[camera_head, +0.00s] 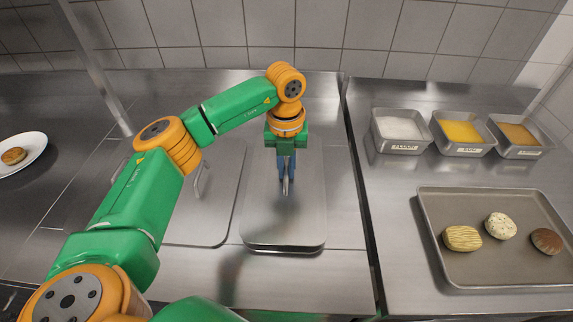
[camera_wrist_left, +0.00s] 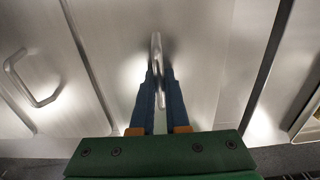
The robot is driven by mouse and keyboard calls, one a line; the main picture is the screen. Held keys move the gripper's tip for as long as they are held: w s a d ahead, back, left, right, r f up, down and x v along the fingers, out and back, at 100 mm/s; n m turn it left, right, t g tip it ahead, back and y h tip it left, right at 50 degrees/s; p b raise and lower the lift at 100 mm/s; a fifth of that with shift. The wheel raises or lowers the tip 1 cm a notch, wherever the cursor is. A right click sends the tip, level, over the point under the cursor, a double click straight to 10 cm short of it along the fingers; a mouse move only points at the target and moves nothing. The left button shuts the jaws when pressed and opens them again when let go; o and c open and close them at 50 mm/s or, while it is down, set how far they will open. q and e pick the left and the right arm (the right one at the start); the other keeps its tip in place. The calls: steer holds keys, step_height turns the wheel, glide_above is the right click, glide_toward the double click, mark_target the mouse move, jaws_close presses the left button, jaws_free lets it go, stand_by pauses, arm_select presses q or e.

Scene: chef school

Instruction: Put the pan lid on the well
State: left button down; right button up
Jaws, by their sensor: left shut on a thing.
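My left gripper (camera_head: 287,182) is shut on the upright handle of a flat, rectangular steel pan lid (camera_head: 285,228). The lid lies roughly level over the middle of the counter, below the gripper. The wrist view shows the blue fingers of my left gripper (camera_wrist_left: 158,88) on both sides of the thin handle (camera_wrist_left: 156,45), with the lid (camera_wrist_left: 200,70) beneath. No open well shows, and whatever is under the lid is hidden. I cannot tell whether the lid touches the counter or hangs just above it. My right gripper is not in view.
A second flat lid (camera_head: 205,229) with its own handle lies close on the left. On the right stand a tray (camera_head: 480,280) with three food pieces and three labelled containers (camera_head: 460,147). A white plate (camera_head: 36,143) is at far left. A tiled wall (camera_head: 320,30) closes the back.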

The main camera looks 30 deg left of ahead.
arm_select(q)
steer(key=shift+f, duration=0.3)
steer(key=shift+w, duration=0.1)
steer(key=shift+f, duration=0.15)
steer(key=shift+f+b, duration=0.5)
steer(key=shift+b, duration=0.05)
steer(key=c, duration=0.9)
jaws_free()
steer(key=shift+r, duration=0.1)
